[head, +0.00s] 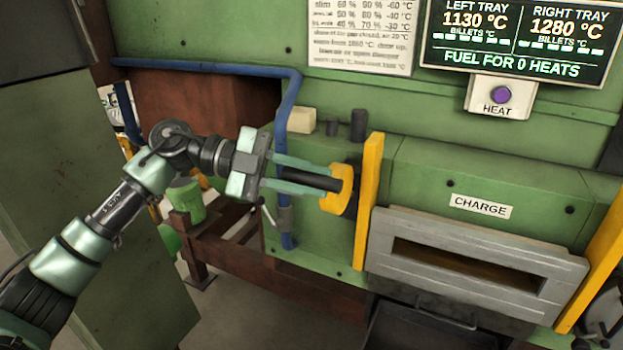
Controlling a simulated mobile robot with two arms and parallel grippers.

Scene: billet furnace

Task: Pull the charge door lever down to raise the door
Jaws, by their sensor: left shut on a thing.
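The charge door lever (338,191) has a black grip and a yellow end piece. It sticks out to the left of the charge door, beside a yellow upright guide, and looks roughly level. My left gripper (318,180) is shut on its black grip, with one finger above and one below. The charge door (470,256) is a grey framed panel under the CHARGE label, between two yellow guides. A long slot in it shows a brownish inside; I cannot tell whether the door is raised. My right gripper is not in view.
A purple HEAT button (502,94) sits under the display (515,40), above the door. A dark tray with a handle (420,325) is below the door. A green bucket (186,200) stands at left.

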